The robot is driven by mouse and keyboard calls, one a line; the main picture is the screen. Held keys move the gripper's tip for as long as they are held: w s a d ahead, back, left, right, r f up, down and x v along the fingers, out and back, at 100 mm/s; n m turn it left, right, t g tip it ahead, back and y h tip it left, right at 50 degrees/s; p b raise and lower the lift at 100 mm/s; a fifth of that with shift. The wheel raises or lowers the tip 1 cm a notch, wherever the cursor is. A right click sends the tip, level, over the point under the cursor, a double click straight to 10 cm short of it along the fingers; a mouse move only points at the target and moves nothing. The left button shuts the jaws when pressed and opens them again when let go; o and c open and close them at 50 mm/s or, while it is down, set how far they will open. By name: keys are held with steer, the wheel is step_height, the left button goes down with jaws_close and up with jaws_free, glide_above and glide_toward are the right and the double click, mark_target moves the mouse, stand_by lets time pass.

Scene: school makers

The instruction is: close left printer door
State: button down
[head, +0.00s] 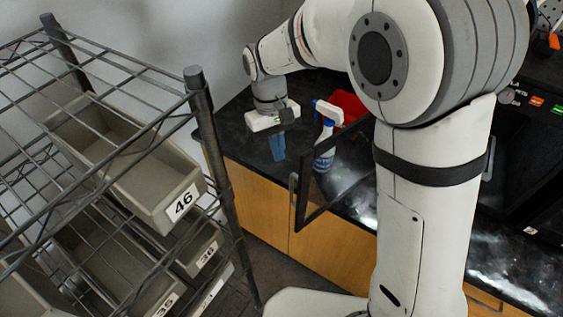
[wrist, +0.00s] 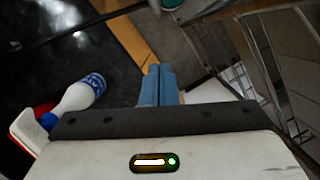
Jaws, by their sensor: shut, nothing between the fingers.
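The left printer door (head: 335,178) is a dark-framed, see-through panel in the head view. It stands open, swung out over the counter's front edge, with a handle (head: 293,188) on its near edge. My arm hides its right part and much of the printer. My gripper (head: 277,148) is to the left of the door, above the counter, apart from it and pointing down. Its blue fingers are together with nothing between them, as the wrist view (wrist: 158,84) also shows. I cannot make out the door clearly in the wrist view.
A wire rack (head: 205,125) with numbered grey bins (head: 165,205) fills the left side.

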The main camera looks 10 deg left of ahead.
steer(key=shift+s+d+f+p, duration=0.35)
steer(key=shift+s+d, duration=0.3)
steer(key=shift+s, duration=0.2)
steer(key=shift+s+d+f+p, duration=0.2)
steer(key=shift+s+d+f, duration=0.15)
steer(key=shift+s+d, duration=0.4)
steer(key=shift+s+a, duration=0.1)
steer(key=shift+s, duration=0.05)
